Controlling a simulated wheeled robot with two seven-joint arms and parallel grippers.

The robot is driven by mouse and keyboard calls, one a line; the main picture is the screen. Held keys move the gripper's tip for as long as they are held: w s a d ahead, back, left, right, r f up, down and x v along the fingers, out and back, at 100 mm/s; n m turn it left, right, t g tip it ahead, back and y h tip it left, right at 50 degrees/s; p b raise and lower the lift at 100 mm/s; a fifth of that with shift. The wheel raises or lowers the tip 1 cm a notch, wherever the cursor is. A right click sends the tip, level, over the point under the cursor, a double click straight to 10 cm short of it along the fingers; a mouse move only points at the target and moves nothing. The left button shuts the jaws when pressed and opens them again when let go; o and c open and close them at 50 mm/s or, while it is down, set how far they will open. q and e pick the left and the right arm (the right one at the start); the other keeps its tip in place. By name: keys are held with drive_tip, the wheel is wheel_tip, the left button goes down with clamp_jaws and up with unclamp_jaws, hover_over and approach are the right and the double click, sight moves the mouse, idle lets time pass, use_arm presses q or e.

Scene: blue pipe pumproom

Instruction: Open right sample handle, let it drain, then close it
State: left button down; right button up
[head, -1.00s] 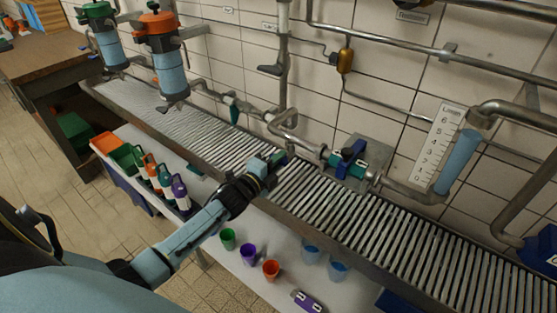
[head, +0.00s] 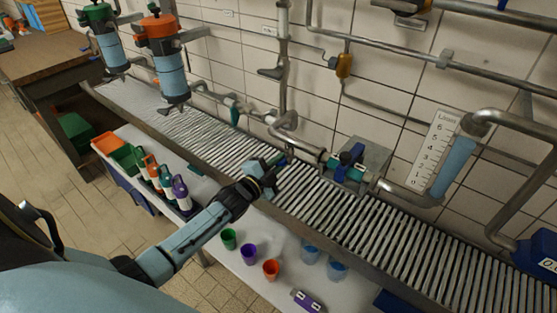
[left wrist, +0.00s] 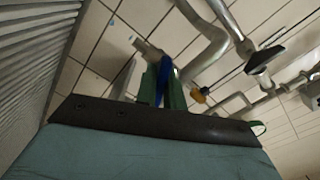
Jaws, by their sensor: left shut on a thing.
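My left gripper (head: 268,172) reaches over the front edge of the grated trough, just below the bent pipe. In the left wrist view its green fingers (left wrist: 149,85) are shut on a narrow blue piece (left wrist: 163,80), which looks like the sample handle. In the head view the gripper mostly hides this handle, so its exact angle is unclear. Another handle, teal (head: 234,112), hangs on the pipe farther left. I cannot see any flow from the outlet. My right gripper is not in view.
The grated trough (head: 420,235) runs along the tiled wall. A larger blue-handled valve (head: 352,155) sits on the pipe to the right, near a sight tube (head: 454,165) with a scale. Several cups (head: 249,252) and bottles (head: 181,190) stand on the lower white shelf.

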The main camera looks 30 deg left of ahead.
use_arm(q)
drive_tip(key=n+p, duration=0.1)
drive_tip(key=n, duration=0.5)
drive_tip(key=shift+n+p, duration=0.3)
drive_tip(key=n, duration=0.5)
drive_tip(key=shift+n+p, duration=0.3)
drive_tip(key=shift+p, duration=0.05)
drive_tip(key=shift+n, duration=0.3)
drive_tip(key=c, duration=1.5)
unclamp_jaws()
drive_tip(key=shift+s, duration=0.1)
drive_tip(key=s+a+p, duration=0.1)
drive_tip(key=s, duration=1.2)
